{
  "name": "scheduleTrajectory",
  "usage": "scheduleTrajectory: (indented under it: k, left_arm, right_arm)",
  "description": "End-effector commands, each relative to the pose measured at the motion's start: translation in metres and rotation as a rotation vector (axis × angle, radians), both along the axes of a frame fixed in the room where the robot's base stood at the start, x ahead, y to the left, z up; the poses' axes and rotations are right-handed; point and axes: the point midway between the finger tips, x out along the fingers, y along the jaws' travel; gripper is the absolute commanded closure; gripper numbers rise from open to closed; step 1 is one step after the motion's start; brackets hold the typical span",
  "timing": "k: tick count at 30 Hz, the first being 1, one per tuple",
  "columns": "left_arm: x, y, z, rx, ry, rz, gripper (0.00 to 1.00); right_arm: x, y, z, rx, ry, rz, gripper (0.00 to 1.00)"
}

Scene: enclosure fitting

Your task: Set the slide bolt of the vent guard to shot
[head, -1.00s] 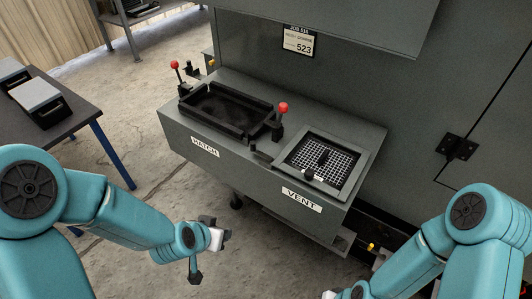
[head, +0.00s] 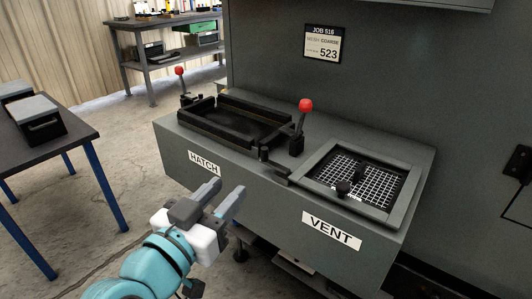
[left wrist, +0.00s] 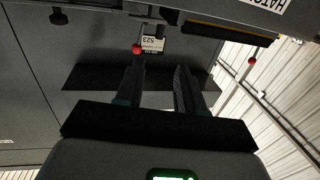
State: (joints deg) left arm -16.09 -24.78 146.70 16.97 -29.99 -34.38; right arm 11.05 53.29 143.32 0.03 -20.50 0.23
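The vent guard (head: 362,179) is a pale mesh panel in a grey frame, set in the top of the ledge above the VENT label. A small dark bar (head: 275,171) lies at the frame's left side. I cannot tell which part is the slide bolt, or its setting. My left gripper (head: 228,188) is open and empty, in front of the ledge, left of the vent and apart from it. Its two fingers (left wrist: 160,78) show apart in the left wrist view. My right gripper is out of view.
Left of the vent, a black hatch frame (head: 235,118) has upright red-knobbed levers (head: 305,106) at its ends. A job card reading 523 (head: 323,43) hangs on the wall behind. A table (head: 75,137) stands at the left. Floor between table and ledge is clear.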

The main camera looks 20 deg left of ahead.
Motion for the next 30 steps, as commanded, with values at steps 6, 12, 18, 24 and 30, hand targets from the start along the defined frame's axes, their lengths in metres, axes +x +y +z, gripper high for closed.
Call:
scheduleTrajectory:
  k: [6,12,18,24,30]
  left_arm:
    - [0.037,-0.006,0.004,0.000,0.006,-0.005,0.62]
    - [0.061,-0.009,0.007,0.003,0.007,-0.005,0.62]
    - [0.093,-0.015,-0.002,-0.004,0.001,-0.011,0.62]
    - [0.131,-0.021,-0.003,-0.004,-0.002,-0.010,0.62]
    - [0.148,-0.023,-0.002,-0.004,-0.002,-0.009,0.62]
  right_arm:
    - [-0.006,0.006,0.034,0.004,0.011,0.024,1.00]
    - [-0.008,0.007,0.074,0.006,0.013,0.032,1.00]
    - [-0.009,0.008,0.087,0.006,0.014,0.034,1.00]
    - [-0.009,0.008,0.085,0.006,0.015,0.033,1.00]
    - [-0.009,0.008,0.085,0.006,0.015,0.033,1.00]
